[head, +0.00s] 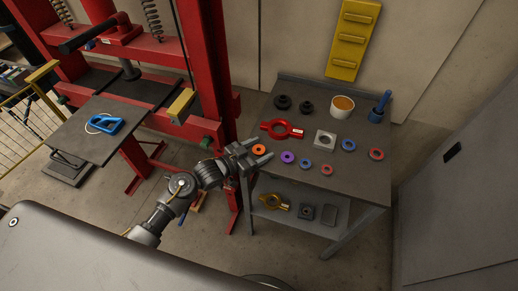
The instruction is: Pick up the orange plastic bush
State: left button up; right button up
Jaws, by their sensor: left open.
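The orange plastic bush (259,150) is a small ring lying on the grey work table (343,196) near its left edge. My left gripper (262,152) reaches in from the left at the table's left edge. Its fingers are apart and point right, one on the far side of the bush and one on the near side in the picture. I cannot tell how high the fingers are above the table or whether they touch the bush. My right gripper does not show.
Nearby stand a purple ring (288,157), blue ring (305,163), red ring (327,170) and red-handled tool (282,129). A grey block (325,140), white cup (342,107) and blue pot (378,110) stand farther back. A red press (205,80) rises left.

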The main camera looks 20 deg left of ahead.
pick_arm(q)
jog(key=c, duration=1)
